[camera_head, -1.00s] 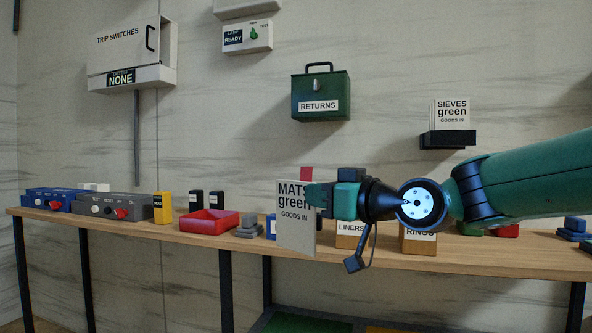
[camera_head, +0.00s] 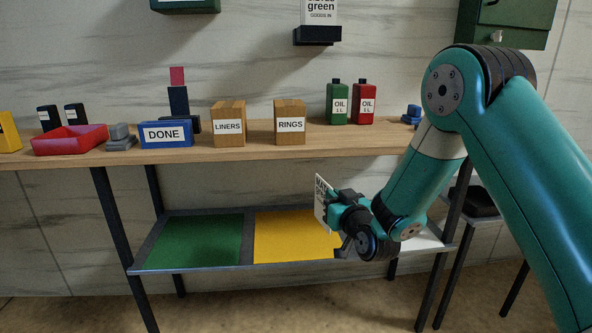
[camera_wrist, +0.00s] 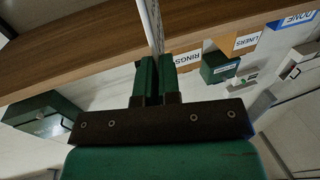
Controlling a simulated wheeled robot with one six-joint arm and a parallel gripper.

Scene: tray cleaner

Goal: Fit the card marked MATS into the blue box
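The white MATS card (camera_head: 322,203) is held upright by my gripper (camera_head: 336,211), seen nearly edge-on, in front of the table and below its top. In the wrist view, my gripper (camera_wrist: 158,82) is shut on the card (camera_wrist: 152,25), which shows as a thin white edge between the fingers. The blue box marked DONE (camera_head: 166,134) stands on the table, left of the card and higher, well apart from it. The wrist view shows the blue box (camera_wrist: 291,20) at the upper right. The inside of the box is hidden.
The LINERS box (camera_head: 228,126) and RINGS box (camera_head: 290,124) stand right of the blue box. A red tray (camera_head: 69,140) and grey block (camera_head: 120,137) are to its left. The table's front edge (camera_head: 250,153) lies above the low shelf with green (camera_head: 195,242) and yellow (camera_head: 290,236) panels.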

